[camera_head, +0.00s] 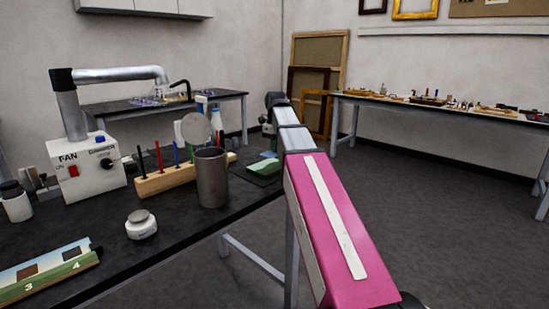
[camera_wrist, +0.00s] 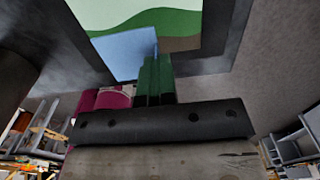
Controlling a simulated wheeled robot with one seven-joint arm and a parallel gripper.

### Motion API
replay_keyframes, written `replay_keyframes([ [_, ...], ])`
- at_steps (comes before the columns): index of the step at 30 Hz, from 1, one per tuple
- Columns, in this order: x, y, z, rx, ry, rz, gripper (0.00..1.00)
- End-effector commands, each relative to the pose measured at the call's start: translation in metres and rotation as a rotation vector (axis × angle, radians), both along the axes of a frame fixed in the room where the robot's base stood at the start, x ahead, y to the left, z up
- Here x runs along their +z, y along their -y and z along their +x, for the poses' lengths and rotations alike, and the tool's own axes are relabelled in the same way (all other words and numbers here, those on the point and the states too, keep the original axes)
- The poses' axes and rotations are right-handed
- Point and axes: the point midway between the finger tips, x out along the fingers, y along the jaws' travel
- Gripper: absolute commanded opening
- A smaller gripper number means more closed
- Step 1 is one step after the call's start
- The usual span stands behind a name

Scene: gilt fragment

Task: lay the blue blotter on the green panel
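My gripper (camera_wrist: 155,62) shows in the wrist view with its dark green fingers close together. The blue blotter (camera_wrist: 122,52) is at the fingertips, reaching out to their left, and the fingers appear shut on its edge. Beyond it is a painted panel (camera_wrist: 165,20) with a green hill and a pale band, partly covered by the blotter. In the head view the green panel (camera_head: 262,169) lies near the table's far right edge. A small pale blue patch (camera_head: 268,154) shows just above it, below my wrist. Whether the blotter touches the panel is unclear.
A dark cylinder (camera_head: 211,178) stands left of the panel, near a wooden rack (camera_head: 160,183) of coloured tools. Floor is clear at right.

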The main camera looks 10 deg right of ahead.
Motion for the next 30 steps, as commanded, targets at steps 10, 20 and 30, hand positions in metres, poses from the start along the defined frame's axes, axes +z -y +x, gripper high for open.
replay_keyframes([
  [10,-0.020,-0.002,0.014,0.001,-0.001,-0.001,0.00],
  [20,-0.049,-0.002,0.014,0.001,0.001,0.000,0.00],
  [30,-0.052,-0.002,0.014,0.001,0.001,0.000,0.09],
])
